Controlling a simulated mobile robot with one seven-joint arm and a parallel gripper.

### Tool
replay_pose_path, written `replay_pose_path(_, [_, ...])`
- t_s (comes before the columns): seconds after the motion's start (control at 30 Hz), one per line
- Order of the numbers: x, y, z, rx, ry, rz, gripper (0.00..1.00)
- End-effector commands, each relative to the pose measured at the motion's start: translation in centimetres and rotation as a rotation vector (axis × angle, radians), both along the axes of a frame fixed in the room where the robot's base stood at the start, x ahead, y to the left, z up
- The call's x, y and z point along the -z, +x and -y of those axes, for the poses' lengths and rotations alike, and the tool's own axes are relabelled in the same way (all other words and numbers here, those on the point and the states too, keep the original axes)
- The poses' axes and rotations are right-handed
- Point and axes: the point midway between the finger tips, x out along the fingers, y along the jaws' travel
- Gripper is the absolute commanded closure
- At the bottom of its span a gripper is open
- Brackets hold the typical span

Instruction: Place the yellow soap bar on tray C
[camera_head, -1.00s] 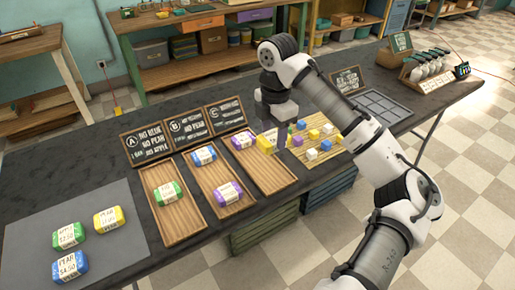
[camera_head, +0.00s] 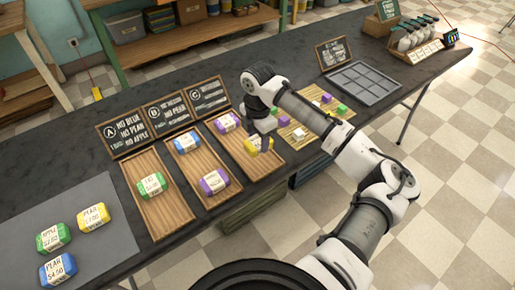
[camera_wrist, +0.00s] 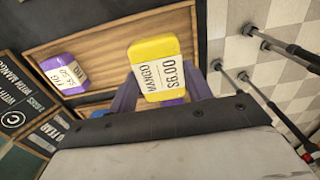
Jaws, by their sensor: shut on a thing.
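The yellow soap bar (camera_head: 254,146) is in my gripper (camera_head: 264,140), over the lower part of wooden tray C (camera_head: 272,163). In the wrist view the yellow bar (camera_wrist: 155,66), its label reading MANGO, sits between the fingers of my shut gripper (camera_wrist: 163,90), with the tray surface (camera_wrist: 110,55) behind it. I cannot tell whether the bar touches the tray. A purple soap bar (camera_head: 227,122) lies at the upper end of tray C; it also shows in the wrist view (camera_wrist: 66,73). The C sign (camera_head: 208,90) stands behind the tray.
Tray B (camera_head: 187,165) holds a blue (camera_head: 186,142) and a purple bar (camera_head: 214,181). Tray A (camera_head: 166,213) holds a green bar (camera_head: 152,184). Green, yellow and blue bars lie on the grey mat (camera_head: 60,205). A board with small blocks (camera_head: 306,131) is right of tray C.

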Motion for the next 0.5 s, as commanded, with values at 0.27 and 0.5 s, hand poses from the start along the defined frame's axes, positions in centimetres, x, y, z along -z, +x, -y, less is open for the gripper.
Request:
replay_pose_path(0.27, [2.8, 0.0, 0.0, 0.000, 0.000, -0.002, 0.76])
replay_pose_path(0.5, [6.0, 0.0, 0.0, -0.001, 0.000, -0.001, 0.76])
